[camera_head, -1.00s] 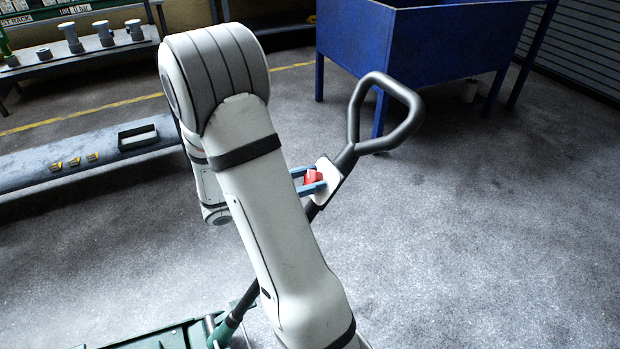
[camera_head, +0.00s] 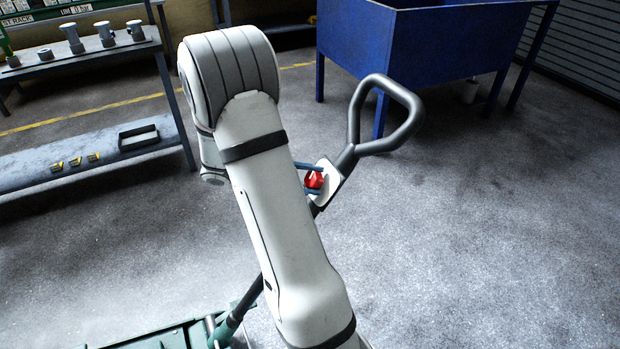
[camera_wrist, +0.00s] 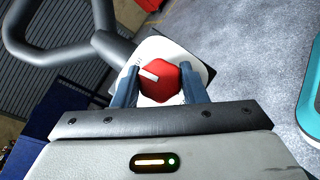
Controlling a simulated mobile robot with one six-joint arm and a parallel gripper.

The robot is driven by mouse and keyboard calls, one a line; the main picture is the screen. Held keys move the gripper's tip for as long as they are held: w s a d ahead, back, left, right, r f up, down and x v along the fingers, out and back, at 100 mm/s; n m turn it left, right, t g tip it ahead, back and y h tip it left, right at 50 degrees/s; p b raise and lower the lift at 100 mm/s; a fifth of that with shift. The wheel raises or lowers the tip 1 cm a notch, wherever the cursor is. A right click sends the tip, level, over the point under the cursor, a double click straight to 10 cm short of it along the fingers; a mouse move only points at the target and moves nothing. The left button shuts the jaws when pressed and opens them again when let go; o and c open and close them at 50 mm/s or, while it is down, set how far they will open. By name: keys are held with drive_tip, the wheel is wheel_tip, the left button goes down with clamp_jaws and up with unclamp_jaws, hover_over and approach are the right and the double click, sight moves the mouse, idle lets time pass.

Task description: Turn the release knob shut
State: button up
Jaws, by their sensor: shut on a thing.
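The red release knob (camera_head: 314,180) sits on a white plate (camera_head: 326,184) on the jack's dark handle (camera_head: 354,140). In the wrist view the knob (camera_wrist: 160,80) is a red rounded block with a white pointer mark slanting toward the upper left. My gripper (camera_wrist: 158,88) has its two blue-grey fingers on either side of the knob, shut on it. In the head view my gripper (camera_head: 313,179) reaches the knob from the left, partly behind my arm. The green jack body (camera_head: 170,338) shows at the bottom edge, mostly cut off.
A blue bin on legs (camera_head: 430,50) stands behind the handle. A grey bench (camera_head: 80,50) with several grey parts is at the upper left, with a dark tray (camera_head: 138,136) on its lower shelf. Open floor (camera_head: 500,230) lies to the right.

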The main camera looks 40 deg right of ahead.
drive_tip(key=shift+m+y, duration=0.5)
drive_tip(key=shift+m, duration=0.5)
drive_tip(key=o, duration=1)
drive_tip(key=p+v, duration=0.1)
drive_tip(key=v, duration=0.6)
drive_tip(key=shift+w+a, duration=0.25)
drive_tip(key=shift+w, duration=0.05)
drive_tip(key=shift+r+p, duration=0.15)
drive_tip(key=shift+p, duration=0.2)
